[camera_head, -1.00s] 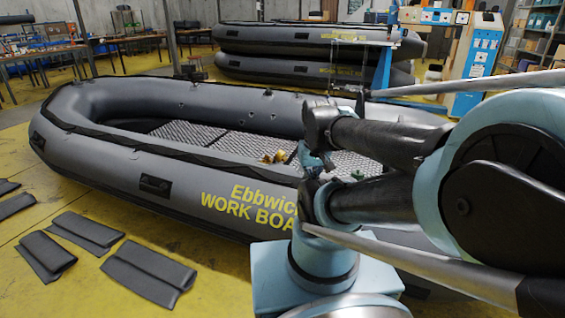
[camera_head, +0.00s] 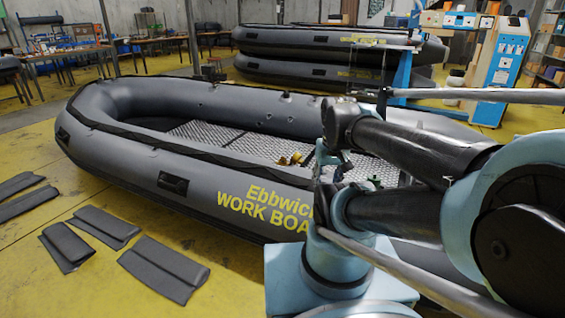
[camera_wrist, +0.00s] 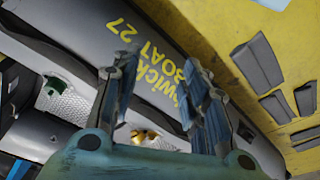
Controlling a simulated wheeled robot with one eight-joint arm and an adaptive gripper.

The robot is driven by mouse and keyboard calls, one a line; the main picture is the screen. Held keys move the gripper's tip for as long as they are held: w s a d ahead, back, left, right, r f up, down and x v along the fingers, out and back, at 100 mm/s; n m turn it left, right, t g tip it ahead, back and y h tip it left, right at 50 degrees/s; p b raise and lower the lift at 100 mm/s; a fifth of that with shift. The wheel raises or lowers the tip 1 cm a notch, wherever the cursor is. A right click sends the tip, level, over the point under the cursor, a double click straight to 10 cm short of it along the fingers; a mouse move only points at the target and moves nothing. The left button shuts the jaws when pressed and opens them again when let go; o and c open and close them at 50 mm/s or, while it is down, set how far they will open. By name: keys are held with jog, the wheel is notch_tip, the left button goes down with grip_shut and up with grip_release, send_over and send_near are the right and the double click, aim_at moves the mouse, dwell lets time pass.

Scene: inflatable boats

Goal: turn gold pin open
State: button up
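A small gold piece (camera_head: 283,160), perhaps the gold pin, shows inside the grey inflatable boat (camera_head: 190,160), near the side tube that faces me. It is too small to tell its shape or how it is turned. In the wrist view the gold piece (camera_wrist: 145,136) shows low, between the bases of my fingers and beyond them. My gripper (camera_wrist: 157,75) has its two blue fingers spread wide with nothing between them. In the head view my gripper (camera_head: 326,160) is partly hidden among the arm links, over the boat's near side. It is apart from the gold piece.
Stacked inflatable boats (camera_head: 320,58) stand behind. Several dark folded pads (camera_head: 165,268) lie on the yellow floor (camera_head: 85,295) at the lower left, with bare floor around them. Work tables (camera_head: 75,50) stand at the back left and a blue-white stand (camera_head: 505,70) at the back right.

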jog(key=w+a+r+m, duration=0.1)
jog(key=w+r, duration=0.4)
jog(key=w, duration=0.3)
jog(key=w+r+m, duration=0.1)
jog(key=w+r, duration=0.4)
jog(key=w, duration=0.2)
jog(key=m+g, duration=0.2)
jog(key=m, duration=0.2)
send_over(282, 158)
notch_tip(282, 158, down, 16)
jog(key=f, duration=1.7)
jog(key=shift+w+d+f, duration=0.1)
jog(key=shift+w+d, duration=0.05)
jog(key=shift+w, duration=0.15)
jog(key=c, duration=1.1)
